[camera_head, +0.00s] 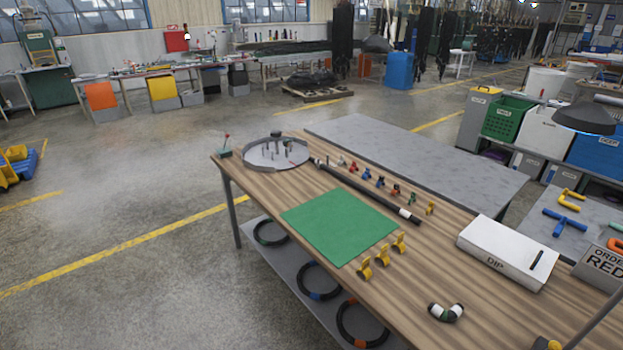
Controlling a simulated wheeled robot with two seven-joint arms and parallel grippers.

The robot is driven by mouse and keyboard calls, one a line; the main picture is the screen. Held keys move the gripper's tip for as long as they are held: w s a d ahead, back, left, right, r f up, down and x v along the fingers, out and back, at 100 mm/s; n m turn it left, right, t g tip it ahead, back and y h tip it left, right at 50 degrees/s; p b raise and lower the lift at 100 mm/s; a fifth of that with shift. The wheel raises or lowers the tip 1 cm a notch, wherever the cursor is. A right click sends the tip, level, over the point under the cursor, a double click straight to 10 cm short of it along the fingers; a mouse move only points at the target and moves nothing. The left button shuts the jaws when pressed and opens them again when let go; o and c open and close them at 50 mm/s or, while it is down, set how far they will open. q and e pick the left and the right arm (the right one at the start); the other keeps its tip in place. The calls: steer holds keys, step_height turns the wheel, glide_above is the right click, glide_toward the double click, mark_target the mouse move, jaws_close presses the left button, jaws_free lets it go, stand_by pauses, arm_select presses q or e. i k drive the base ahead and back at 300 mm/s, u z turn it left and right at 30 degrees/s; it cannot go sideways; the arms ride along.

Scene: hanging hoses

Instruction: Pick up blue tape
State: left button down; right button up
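No roll of blue tape can be made out for certain. Small blue pieces (367,174) stand in a row of small coloured parts on the wooden table (330,260), behind the green mat. They are too small to tell whether they are tape. A black hose ring (302,284) on the shelf under the table has a blue band on it. A larger blue branched part (565,223) lies on the grey side table at the right. Neither of my grippers is in view.
A green mat (338,226) lies bare on the table, with yellow clips (382,255) at its right edge. A long black tube (365,190), a round grey tray (262,158), a white DIP box (507,252) and a black-and-white elbow piece (446,314) also rest there. Open floor lies left.

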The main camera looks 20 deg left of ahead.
mark_target(367, 173)
steer(key=u, duration=1.3)
steer(key=i, duration=1.35)
steer(key=u, duration=0.05)
